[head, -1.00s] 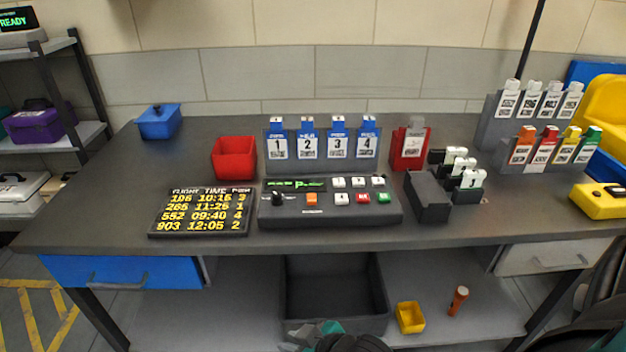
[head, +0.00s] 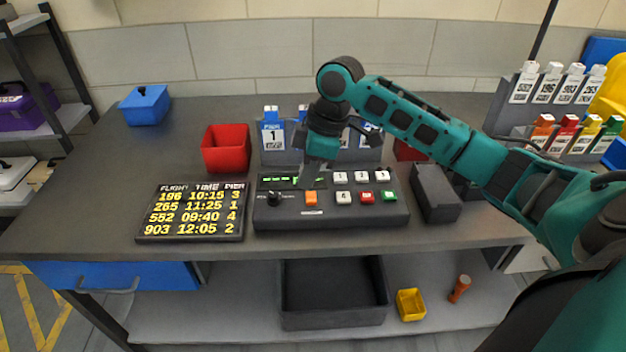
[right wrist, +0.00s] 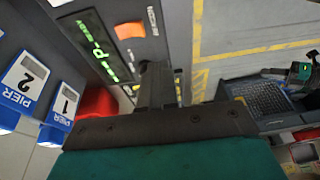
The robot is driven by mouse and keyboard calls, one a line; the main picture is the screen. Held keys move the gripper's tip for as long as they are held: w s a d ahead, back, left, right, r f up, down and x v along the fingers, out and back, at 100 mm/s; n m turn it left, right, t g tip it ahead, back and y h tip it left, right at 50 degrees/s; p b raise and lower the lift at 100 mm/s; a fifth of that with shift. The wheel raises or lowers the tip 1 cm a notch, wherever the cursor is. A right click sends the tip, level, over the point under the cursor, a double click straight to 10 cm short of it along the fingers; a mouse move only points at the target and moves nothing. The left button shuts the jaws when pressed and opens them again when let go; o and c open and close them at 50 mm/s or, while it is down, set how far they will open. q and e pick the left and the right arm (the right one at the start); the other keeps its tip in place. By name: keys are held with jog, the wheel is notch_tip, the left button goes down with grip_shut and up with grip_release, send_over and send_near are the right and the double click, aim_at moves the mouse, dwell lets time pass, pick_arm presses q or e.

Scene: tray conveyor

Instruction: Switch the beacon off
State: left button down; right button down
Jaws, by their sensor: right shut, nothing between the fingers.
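A dark control console (head: 385,215) stands on the table, with a green-lit display (head: 278,182), a black knob (head: 274,197), an orange switch (head: 311,198) and several white, red and green buttons. No separate beacon lamp can be made out. My right gripper (head: 314,180) is shut and empty, pointing down just behind the orange switch, over the display's right part. In the right wrist view its fingers (right wrist: 155,85) are close to the panel; contact cannot be told. My left gripper is out of view.
A dark flight-time board (head: 192,212) lies left of the console. A red bin (head: 226,150) and a blue box (head: 146,105) stand behind it. Blue pier tags (head: 272,135) stand behind the console, partly hidden by my arm. A dark holder (head: 436,193) is at its right.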

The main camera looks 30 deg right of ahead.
notch_tip(320, 180, up, 8)
send_over(308, 199)
jog(key=d, duration=0.4)
jog(key=shift+s+d, duration=0.1)
jog(key=shift+s, duration=0.35)
jog(key=x, duration=0.9)
jog(key=s+b+x, duration=0.1)
jog(key=x, duration=0.3)
jog(key=shift+f, duration=0.5)
